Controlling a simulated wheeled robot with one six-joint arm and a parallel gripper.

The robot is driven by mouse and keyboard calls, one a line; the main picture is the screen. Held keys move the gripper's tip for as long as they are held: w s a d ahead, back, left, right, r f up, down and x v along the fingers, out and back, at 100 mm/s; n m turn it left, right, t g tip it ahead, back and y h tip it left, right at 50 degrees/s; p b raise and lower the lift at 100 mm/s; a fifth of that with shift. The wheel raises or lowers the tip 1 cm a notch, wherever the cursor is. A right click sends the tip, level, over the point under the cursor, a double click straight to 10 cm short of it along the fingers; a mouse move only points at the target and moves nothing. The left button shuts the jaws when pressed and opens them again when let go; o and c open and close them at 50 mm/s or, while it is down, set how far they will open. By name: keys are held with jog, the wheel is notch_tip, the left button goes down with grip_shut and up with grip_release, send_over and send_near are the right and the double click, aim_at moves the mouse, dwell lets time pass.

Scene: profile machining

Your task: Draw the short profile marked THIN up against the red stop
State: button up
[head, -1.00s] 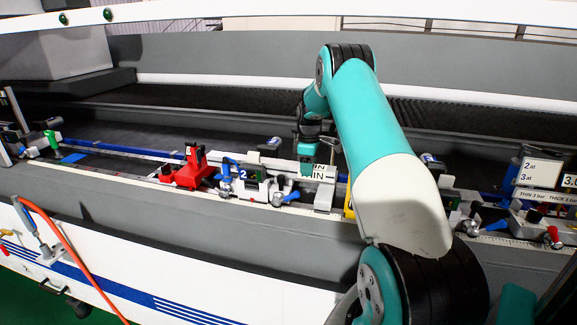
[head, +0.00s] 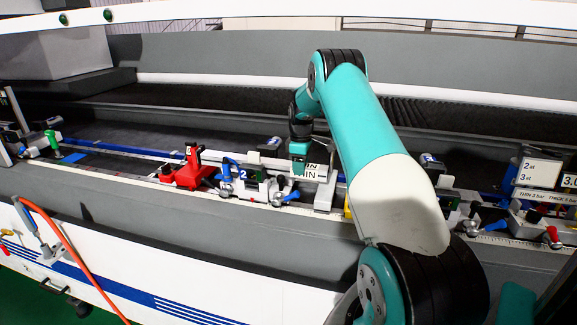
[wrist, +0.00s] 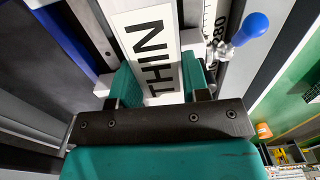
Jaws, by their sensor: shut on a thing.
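The short profile (head: 318,176) carries a white label reading THIN and lies along the rail in the head view. In the wrist view the THIN label (wrist: 150,55) runs up between the two teal fingers. My gripper (head: 299,168) is shut on the profile from above, one finger on each side (wrist: 163,82). The red stop (head: 190,172) stands on the rail to the left, apart from my gripper. A vise with a blue handle, marked 2, stands between them. The profile's left end is hidden, so I cannot tell its gap to the stop.
The blue-handled vise (head: 230,172) and a grey clamp with a blue-knobbed lever (head: 290,198) crowd the rail left of and below my gripper. A blue-knobbed lever (wrist: 250,27) is close to the right finger. More clamps and signs (head: 540,172) stand at the right.

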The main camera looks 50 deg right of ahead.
jog(key=shift+w+a, duration=0.35)
jog(key=shift+w, duration=0.25)
jog(key=o, duration=1.1)
jog(key=shift+o, duration=0.2)
notch_tip(320, 180, up, 17)
jog(key=b, duration=0.3)
jog(key=shift+r, duration=0.15)
